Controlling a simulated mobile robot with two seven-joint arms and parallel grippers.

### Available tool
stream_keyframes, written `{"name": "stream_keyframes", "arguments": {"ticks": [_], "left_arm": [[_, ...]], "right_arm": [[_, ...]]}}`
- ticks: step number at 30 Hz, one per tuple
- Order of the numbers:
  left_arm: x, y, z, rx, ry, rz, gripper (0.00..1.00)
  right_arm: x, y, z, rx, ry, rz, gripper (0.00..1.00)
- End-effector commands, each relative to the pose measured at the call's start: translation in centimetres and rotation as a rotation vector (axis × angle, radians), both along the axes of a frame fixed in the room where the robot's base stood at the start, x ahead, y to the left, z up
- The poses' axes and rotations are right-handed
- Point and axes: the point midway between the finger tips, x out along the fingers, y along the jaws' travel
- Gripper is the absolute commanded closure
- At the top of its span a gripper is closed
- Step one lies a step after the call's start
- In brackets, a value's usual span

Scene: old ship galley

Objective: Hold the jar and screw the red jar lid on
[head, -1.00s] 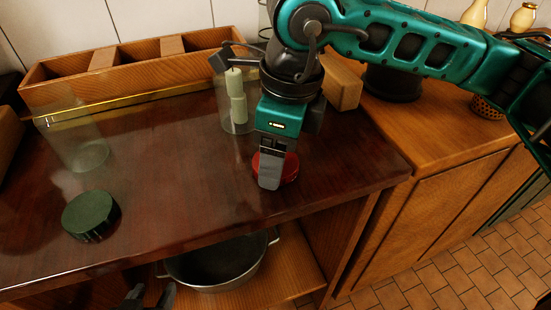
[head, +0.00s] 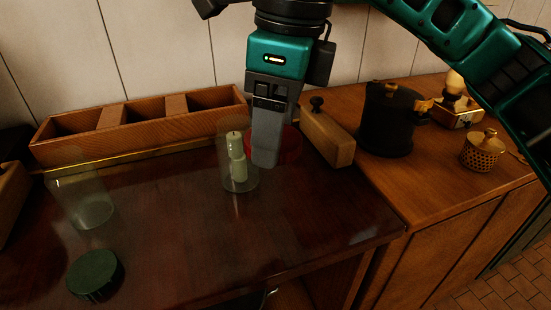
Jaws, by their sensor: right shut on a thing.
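My right gripper (head: 265,160) is shut on the red jar lid (head: 291,146) and holds it above the dark tabletop. The finger hides part of the lid. A clear glass jar (head: 239,180) with a pale green candle-like thing (head: 237,160) in it stands upright just left of the gripper. Another clear glass jar (head: 86,205), which looks empty, stands at the left. I cannot tell which jar belongs to the red lid. My left gripper is out of view.
A dark green lid (head: 95,272) lies at the front left. A wooden compartment box (head: 150,139) stands along the wall. A wooden block (head: 328,138) with a dark knob is right of the lid. A black pot (head: 388,120) and a brass pot (head: 482,152) stand on the right counter. The front middle is clear.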

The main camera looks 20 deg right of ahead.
Motion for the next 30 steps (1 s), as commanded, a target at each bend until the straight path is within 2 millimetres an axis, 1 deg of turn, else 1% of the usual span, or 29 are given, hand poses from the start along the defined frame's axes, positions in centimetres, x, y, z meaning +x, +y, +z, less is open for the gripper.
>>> {"name": "stream_keyframes", "arguments": {"ticks": [1,3,6,9,14,23,26,30], "left_arm": [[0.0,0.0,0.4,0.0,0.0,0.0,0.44],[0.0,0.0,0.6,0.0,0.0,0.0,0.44],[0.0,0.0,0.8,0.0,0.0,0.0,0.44],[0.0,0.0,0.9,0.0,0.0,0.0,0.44],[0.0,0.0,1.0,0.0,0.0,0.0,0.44],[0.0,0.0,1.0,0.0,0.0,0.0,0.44],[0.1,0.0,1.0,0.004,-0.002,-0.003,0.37],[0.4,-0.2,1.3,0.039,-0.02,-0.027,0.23]], "right_arm": [[0.0,0.0,1.3,0.0,-0.002,0.0,0.57],[0.0,0.0,2.4,0.001,-0.002,-0.001,0.57],[0.0,0.0,3.6,0.0,-0.001,-0.001,0.57],[0.0,0.0,4.4,0.0,0.0,-0.001,0.57],[0.0,0.0,4.9,-0.002,0.001,-0.001,0.57],[0.0,0.0,4.9,-0.001,0.001,-0.001,0.57],[0.0,0.0,4.9,-0.001,0.001,0.0,0.57],[0.5,0.3,5.0,0.001,0.001,0.005,0.57]]}}
